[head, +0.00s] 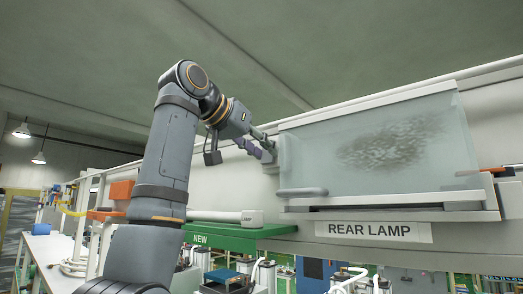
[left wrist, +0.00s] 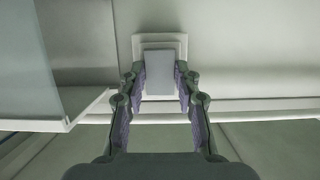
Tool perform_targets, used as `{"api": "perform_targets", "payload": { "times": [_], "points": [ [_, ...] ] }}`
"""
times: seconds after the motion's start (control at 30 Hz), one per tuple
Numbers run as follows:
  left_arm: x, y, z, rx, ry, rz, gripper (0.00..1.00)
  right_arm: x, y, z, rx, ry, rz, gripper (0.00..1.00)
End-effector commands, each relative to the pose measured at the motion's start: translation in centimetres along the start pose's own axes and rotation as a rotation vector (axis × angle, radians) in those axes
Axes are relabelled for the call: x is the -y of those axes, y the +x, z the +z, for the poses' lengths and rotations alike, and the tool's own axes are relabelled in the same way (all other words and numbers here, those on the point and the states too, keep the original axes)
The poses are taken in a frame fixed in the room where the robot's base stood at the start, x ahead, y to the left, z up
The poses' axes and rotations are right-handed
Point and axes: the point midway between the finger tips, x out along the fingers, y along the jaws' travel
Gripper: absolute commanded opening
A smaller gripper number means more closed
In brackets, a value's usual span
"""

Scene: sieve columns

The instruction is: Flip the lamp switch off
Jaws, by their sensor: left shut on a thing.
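The lamp switch (left wrist: 160,72) is a light grey block in a square white frame on the wall, seen in the left wrist view. My left gripper (left wrist: 160,88) has one finger on each side of the grey block and is shut on it. In the head view my left gripper (head: 268,150) reaches the wall at the left edge of a translucent panel (head: 400,150) with a dark speckled patch. I cannot make out the switch in the head view. A sign (head: 380,232) below the panel reads REAR LAMP. My right gripper is not in view.
The panel's edge (left wrist: 55,95) and its white ledge are close on the left in the wrist view. A green shelf (head: 235,231) marked NEW lies below my left arm. An orange box (head: 122,190) is at the left. Bench equipment stands below.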

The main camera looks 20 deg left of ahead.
Motion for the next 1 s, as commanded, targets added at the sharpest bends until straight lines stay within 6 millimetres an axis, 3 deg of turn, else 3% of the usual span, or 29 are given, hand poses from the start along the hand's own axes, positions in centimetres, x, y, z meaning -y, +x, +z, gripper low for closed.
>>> {"api": "perform_targets", "payload": {
  "times": [0.17,0.2,0.37,0.73,1.0],
  "points": [
    [0.0,-0.1,-0.1,-0.003,0.000,-0.001,0.00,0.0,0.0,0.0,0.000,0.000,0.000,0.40],
    [0.0,-0.1,-0.1,-0.003,0.000,-0.001,0.33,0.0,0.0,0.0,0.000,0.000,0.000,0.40],
    [0.0,0.0,-0.1,-0.003,0.000,-0.001,0.55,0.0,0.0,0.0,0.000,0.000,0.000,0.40],
    [0.1,-0.7,-0.1,-0.004,0.000,-0.001,0.55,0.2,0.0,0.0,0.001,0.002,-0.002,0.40],
    [0.1,-6.8,-0.1,-0.007,0.000,-0.002,0.55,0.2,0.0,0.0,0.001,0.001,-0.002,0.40]
  ]
}}
